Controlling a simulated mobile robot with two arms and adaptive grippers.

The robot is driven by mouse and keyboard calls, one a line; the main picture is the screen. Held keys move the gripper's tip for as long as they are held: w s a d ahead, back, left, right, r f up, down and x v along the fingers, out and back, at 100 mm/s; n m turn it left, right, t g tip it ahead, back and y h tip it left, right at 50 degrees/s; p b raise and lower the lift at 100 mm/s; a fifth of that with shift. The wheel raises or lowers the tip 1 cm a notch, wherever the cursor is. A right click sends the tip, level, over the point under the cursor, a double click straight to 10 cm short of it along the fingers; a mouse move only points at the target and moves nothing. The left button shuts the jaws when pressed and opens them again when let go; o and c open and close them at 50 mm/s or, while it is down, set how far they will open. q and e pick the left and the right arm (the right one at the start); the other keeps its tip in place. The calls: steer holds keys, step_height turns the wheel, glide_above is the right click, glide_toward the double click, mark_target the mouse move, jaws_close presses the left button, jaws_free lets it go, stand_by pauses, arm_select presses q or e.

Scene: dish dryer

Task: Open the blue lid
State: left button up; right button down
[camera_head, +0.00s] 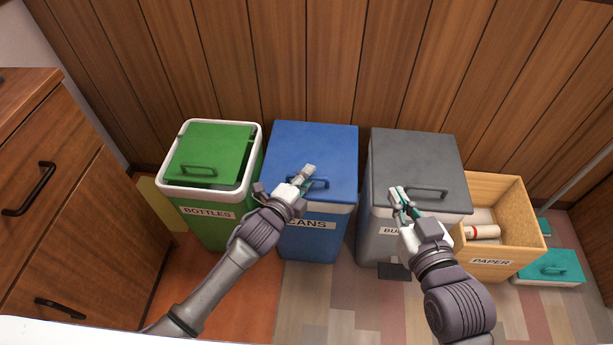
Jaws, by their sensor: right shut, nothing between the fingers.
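The blue lid (325,145) lies closed on the bin labelled "CANS" (320,235), in the middle of the head view. Its dark handle (322,184) is near the front edge and partly hidden by my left gripper (306,176). The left gripper is over the front left part of the lid, at the left end of the handle. Whether its fingers are apart, or touch the handle, I cannot tell. My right gripper (398,197) is shut and empty, over the front left part of the grey lid (415,155), left of that lid's handle.
A green-lidded bin labelled "BOTTLES" (208,212) stands to the left. A grey bin (378,235) stands to the right, then an open "PAPER" box (520,215) with rolls inside. A teal box (555,268) is at far right. Wooden drawers (60,200) bound the left; a panelled wall is behind.

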arm_select(q)
jaws_close()
